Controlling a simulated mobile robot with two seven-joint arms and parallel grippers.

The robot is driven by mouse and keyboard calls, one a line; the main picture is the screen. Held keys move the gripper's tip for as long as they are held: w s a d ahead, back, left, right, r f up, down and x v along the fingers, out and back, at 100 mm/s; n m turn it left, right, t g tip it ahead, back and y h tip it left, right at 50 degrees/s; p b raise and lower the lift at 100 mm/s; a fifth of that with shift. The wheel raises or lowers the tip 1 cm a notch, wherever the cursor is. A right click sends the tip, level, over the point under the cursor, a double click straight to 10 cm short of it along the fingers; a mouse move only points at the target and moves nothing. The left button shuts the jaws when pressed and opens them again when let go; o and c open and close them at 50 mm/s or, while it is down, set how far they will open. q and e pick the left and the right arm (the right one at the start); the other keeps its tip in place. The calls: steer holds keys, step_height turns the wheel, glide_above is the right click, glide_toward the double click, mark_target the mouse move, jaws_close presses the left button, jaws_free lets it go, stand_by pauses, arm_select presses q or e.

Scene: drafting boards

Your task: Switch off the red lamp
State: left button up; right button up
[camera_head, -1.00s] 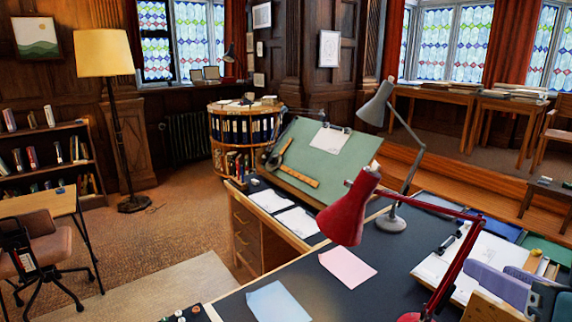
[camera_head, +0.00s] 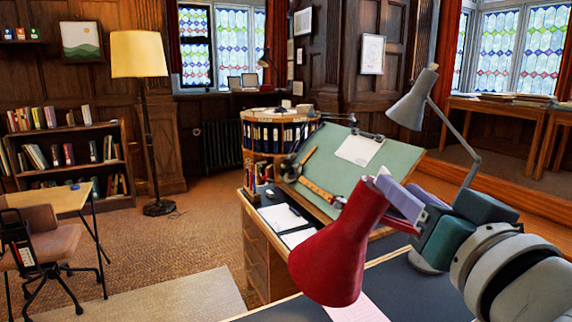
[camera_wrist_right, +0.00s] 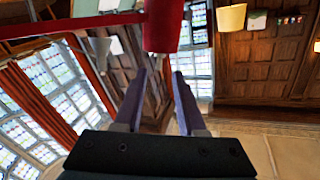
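The red lamp (camera_head: 338,248) fills the lower middle of the head view, with its shade tilted down over the desk. Its arm is mostly hidden behind my right gripper and forearm. My right gripper (camera_head: 388,204), with pale purple fingers, is at the upper right of the shade; I cannot tell whether it touches it. In the right wrist view, the fingers (camera_wrist_right: 158,80) stand apart with nothing between them. The red shade (camera_wrist_right: 163,28) shows just beyond the fingertips, at the top. My left gripper is out of view.
A grey desk lamp (camera_head: 412,100) stands close behind my right gripper. A green drafting board (camera_head: 375,190) slopes behind the red shade. A pink sheet (camera_head: 356,309) lies on the dark desktop below. A yellow floor lamp (camera_head: 139,54) stands far left, with open carpet in front.

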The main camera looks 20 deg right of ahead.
mark_target(385, 169)
steer(key=p+x, duration=0.1)
steer(key=x, duration=0.5)
steer(key=shift+w+d, duration=0.1)
steer(key=shift+w, duration=0.05)
jaws_close()
stand_by(0.4)
